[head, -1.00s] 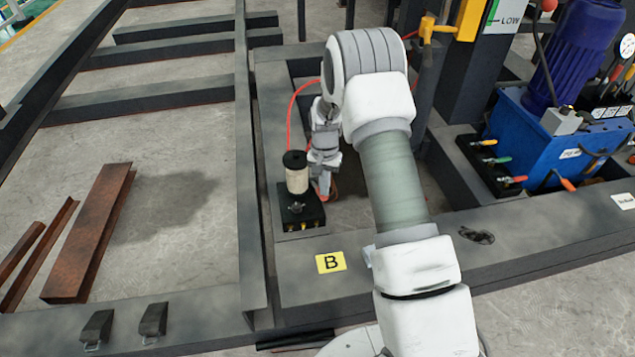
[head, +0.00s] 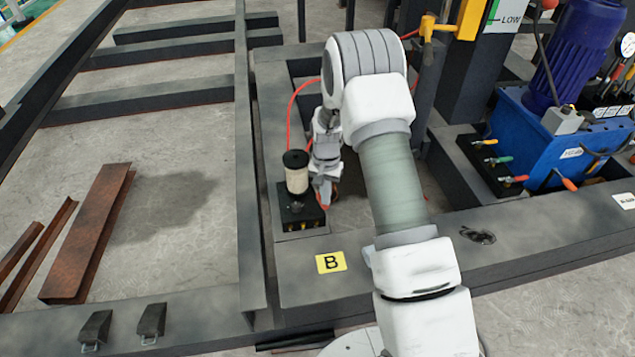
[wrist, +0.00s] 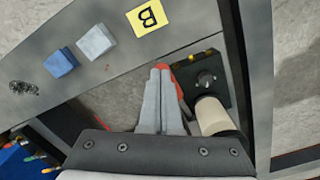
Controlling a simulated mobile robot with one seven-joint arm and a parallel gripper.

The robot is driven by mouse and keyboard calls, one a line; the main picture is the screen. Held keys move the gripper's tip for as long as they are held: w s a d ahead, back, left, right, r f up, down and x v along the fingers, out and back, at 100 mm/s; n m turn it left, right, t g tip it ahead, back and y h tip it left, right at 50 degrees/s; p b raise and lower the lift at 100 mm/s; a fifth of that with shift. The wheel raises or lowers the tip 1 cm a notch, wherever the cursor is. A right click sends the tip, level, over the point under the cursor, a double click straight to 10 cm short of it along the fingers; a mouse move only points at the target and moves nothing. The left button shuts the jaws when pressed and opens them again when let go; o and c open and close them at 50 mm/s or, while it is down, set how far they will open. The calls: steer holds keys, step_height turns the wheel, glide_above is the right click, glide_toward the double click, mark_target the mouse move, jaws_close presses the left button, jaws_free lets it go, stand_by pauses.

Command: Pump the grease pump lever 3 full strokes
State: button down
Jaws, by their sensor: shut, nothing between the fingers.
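The grease pump is a black block (head: 300,212) with a cream reservoir (head: 297,180) under a black cap, standing upright on the dark frame beam. The pump also shows in the wrist view (wrist: 203,78), right of my fingers. Its lever appears as a red grip (wrist: 178,84), partly hidden behind my fingers. My gripper (wrist: 162,72) is shut and empty, its fingertips beside the red grip at the pump's side. Whether they touch it I cannot tell. In the head view my gripper (head: 322,190) is just right of the reservoir.
A yellow "B" label (head: 330,263) is on the front beam. A blue block (wrist: 60,62) and a pale block (wrist: 96,42) sit on that beam. A red hose (head: 291,115) runs behind the pump. A blue hydraulic unit (head: 560,150) stands at right.

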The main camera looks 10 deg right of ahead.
steer(key=shift+s+f, duration=0.35)
steer(key=shift+f, duration=0.25)
steer(key=shift+f+b, duration=0.1)
steer(key=shift+b, duration=0.25)
steer(key=shift+s+f, duration=0.3)
steer(key=shift+f, duration=0.3)
steer(key=shift+s+f+b, duration=0.3)
steer(key=shift+f+b, duration=0.25)
steer(key=shift+f, duration=0.15)
